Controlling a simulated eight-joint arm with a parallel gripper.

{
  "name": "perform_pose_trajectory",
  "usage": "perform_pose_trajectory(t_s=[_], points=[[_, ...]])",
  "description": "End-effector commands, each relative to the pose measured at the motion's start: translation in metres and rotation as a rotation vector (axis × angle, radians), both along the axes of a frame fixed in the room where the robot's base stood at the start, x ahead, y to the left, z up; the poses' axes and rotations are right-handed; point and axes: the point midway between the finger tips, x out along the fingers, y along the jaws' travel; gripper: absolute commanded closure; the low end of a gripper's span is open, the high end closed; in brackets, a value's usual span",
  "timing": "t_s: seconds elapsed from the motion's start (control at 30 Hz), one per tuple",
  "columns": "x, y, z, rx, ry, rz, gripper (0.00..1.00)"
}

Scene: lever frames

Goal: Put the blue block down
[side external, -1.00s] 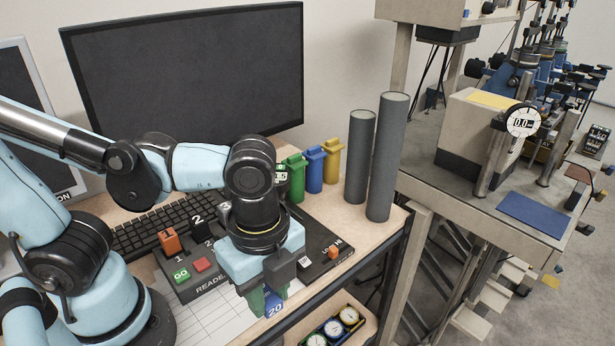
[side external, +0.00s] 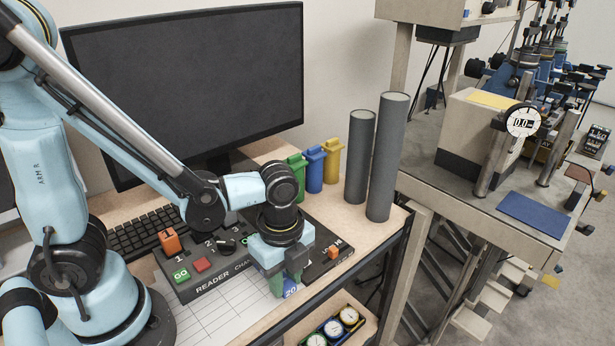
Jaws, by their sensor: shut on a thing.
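The block's upper part is hidden by the jaws. It is over or on the white gridded sheet (side external: 232,311); I cannot tell whether its underside touches.
The dark READER panel (side external: 213,283) lies behind the sheet, with an orange lever (side external: 170,242) and a black knob (side external: 227,246). Blue bin (side external: 314,170) and grey cylinders (side external: 387,160) stand behind. A tray of round dials (side external: 333,328) sits below the desk edge.

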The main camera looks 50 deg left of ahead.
Motion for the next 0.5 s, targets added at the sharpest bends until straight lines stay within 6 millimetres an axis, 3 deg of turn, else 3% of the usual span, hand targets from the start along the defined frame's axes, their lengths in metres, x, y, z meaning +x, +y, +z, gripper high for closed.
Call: perform_pose_trajectory(t_s=[0.13, 0.5], points=[[0.0000, -0.0002, -0.0099, 0.000, 0.000, 0.000, 1.00], [-0.0003, -0.0002, -0.0125, 0.000, 0.000, 0.000, 1.00]])
